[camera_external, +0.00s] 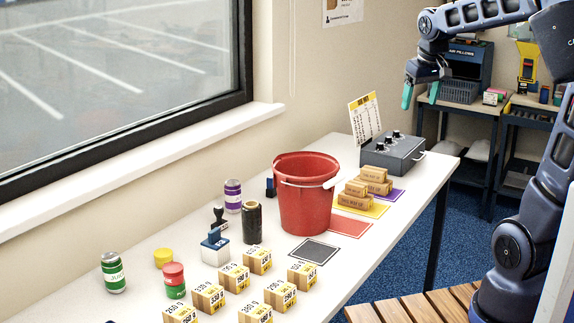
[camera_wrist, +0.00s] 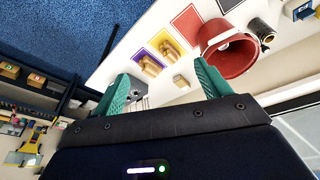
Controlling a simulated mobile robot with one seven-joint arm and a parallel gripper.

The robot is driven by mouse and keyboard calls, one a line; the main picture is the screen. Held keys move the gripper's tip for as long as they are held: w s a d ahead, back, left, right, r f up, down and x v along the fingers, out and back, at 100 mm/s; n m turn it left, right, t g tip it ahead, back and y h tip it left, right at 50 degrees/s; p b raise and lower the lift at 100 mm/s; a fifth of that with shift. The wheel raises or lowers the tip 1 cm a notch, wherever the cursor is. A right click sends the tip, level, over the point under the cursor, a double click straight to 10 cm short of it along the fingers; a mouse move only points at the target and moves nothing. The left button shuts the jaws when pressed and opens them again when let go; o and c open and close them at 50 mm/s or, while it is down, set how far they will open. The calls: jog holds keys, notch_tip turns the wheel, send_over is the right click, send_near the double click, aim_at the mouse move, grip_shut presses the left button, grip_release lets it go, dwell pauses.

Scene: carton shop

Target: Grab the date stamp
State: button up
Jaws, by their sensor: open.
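Two stamp-like things stand on the white table left of the red bucket in the external view: a blue-topped one with a white body (camera_external: 215,247) and a dark one with a knobbed handle (camera_external: 219,217). I cannot tell for sure which is the date stamp. A small blue thing (camera_external: 270,187) is partly hidden behind the bucket. My gripper (camera_external: 420,93) is open and empty, raised high beyond the table's far end, well away from the stamps. Its green fingers also show spread apart in the wrist view (camera_wrist: 162,74).
The red bucket (camera_external: 304,205) stands mid-table, with a black roll (camera_external: 252,223) and purple can (camera_external: 233,196) beside it. Several labelled boxes (camera_external: 257,262) fill the front. Stacked wooden blocks (camera_external: 354,201), a grey control box (camera_external: 393,153) and a sign (camera_external: 365,117) stand farther back.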

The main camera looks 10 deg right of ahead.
jog(key=w+a+f+n+g, duration=0.1)
jog(key=w+a+f+n, duration=0.15)
jog(key=w+a, duration=0.95)
jog(key=n+g, duration=0.2)
jog(key=n, duration=0.3)
send_over(219, 217)
jog(key=shift+m+h, duration=0.25)
jog(key=shift+h, duration=0.05)
jog(key=f, duration=1.7)
jog(key=d+f, duration=0.1)
jog(key=f, duration=0.7)
jog(key=shift+w+f, duration=0.35)
jog(key=shift+f, duration=0.05)
jog(key=shift+a+f, duration=0.35)
jog(key=shift+f, duration=0.15)
notch_tip(219, 217, down, 5)
jog(key=shift+r, duration=0.1)
jog(key=shift+w+a+f, duration=0.1)
jog(key=shift+f, duration=1.3)
jog(key=shift+w+a+f, duration=0.1)
jog(key=shift+f, duration=1.3)
jog(key=c, duration=1.1)
